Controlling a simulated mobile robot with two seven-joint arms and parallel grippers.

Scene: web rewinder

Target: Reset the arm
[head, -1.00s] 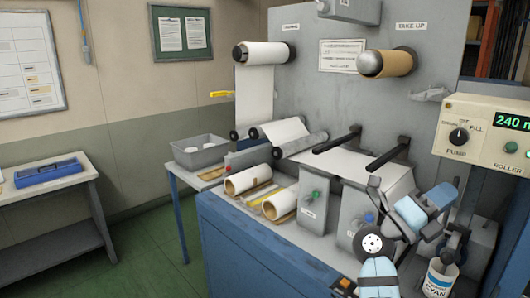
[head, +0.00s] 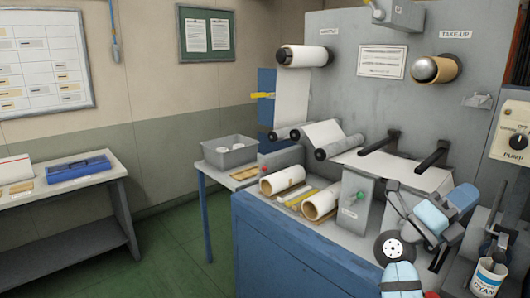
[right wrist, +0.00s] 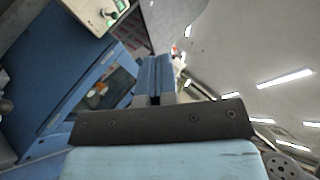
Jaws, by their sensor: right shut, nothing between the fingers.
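My right arm is folded at the lower right of the head view, in front of the machine. My right gripper (head: 397,200) is small and partly lost among the arm links. The right wrist view shows its blue fingers (right wrist: 154,75) together, with nothing between them, pointing away from the dark palm bar. It holds nothing. My left gripper is not in view.
The grey rewinder (head: 330,90) stands on a blue cabinet (head: 285,255). Cardboard-core rolls (head: 283,180) lie on its deck. A cyan ink can (head: 488,278) is right of my arm. A grey bin (head: 230,152) stands on a side table. Green floor (head: 180,245) is clear at left.

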